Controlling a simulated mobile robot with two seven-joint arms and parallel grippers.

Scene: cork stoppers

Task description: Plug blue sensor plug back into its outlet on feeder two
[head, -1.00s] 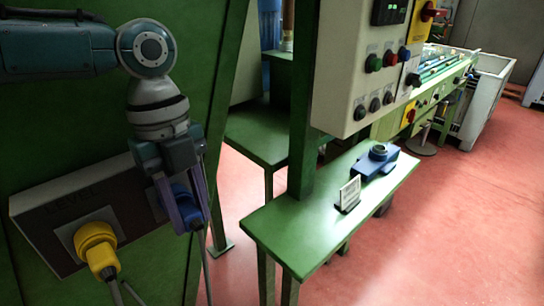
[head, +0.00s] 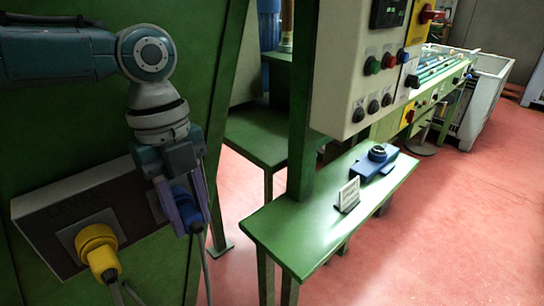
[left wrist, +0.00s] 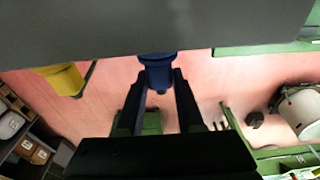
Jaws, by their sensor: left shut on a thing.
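My left gripper (head: 184,208) is shut on the blue plug (head: 185,218), close to the right end of the grey sensor box (head: 38,230). A grey cable hangs from the plug. The blue plug also shows between my fingers in the left wrist view (left wrist: 158,72), its far end up against the edge of the box (left wrist: 100,30). The blue plug's outlet is hidden behind the gripper and plug, so I cannot tell whether the plug is seated in it. A yellow plug (head: 98,250) sits in the box's left outlet. My right gripper is not in view.
A green bench (head: 290,235) to the right bears a blue device (head: 372,168) and a small white card (head: 348,194). A control panel (head: 345,60) with several buttons stands above it. Open red floor (head: 460,230) lies further right.

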